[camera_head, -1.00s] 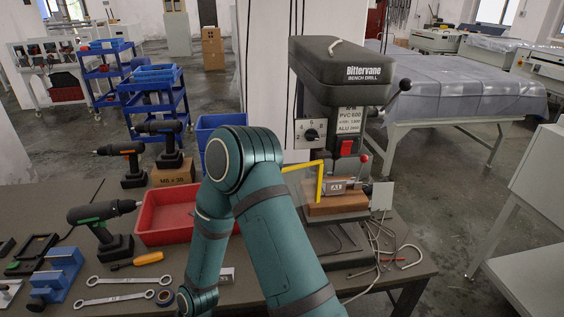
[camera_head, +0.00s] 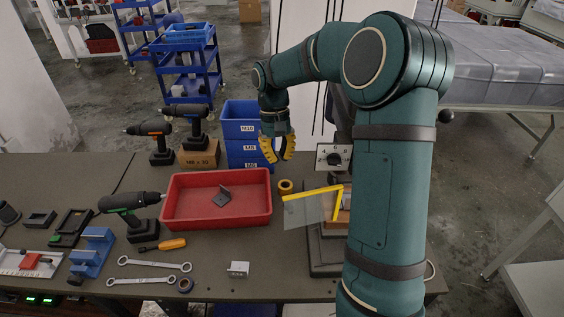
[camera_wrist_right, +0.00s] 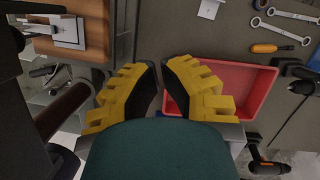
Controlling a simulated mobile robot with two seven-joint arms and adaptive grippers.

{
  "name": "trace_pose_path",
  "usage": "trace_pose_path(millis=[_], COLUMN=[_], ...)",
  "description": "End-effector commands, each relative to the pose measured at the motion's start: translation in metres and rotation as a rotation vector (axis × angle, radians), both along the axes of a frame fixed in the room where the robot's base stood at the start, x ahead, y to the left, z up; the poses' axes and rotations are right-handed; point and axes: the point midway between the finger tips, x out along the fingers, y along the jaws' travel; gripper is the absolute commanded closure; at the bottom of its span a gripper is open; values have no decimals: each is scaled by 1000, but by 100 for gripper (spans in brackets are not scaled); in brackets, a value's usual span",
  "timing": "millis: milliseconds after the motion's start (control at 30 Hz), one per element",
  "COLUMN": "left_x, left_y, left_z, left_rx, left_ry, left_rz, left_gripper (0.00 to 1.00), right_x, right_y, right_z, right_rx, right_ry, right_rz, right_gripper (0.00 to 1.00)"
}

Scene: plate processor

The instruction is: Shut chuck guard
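The chuck guard is a clear panel (camera_head: 306,209) with a yellow frame (camera_head: 335,192). In the head view it sticks out left from the bench drill (camera_head: 335,158), most of which my right arm hides. My right gripper (camera_head: 278,158) has yellow fingers pointing down. In the picture it lies above and left of the guard, apart from it, near the blue bins. In the right wrist view the fingers (camera_wrist_right: 157,72) are spread with nothing between them. I cannot make out the guard there. My left gripper is not in view.
Blue bins (camera_head: 241,128) stand behind the tray.

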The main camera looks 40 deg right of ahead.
Motion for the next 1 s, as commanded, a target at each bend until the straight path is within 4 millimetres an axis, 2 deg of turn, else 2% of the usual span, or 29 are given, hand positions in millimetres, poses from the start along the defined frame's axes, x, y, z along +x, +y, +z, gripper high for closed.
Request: trace_pose_path(millis=[433,700,1000], left_x=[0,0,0], left_y=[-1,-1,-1], left_z=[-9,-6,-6], left_rx=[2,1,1], left_ry=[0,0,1], left_rz=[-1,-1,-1], left_gripper=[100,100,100], right_x=[-20,-50,-56], right_y=[9,21,23], right_z=[-85,-80,-80], right_rx=[2,1,1], right_ry=[3,-1,-1], right_rz=[3,2,2], right_gripper=[100,100,100])
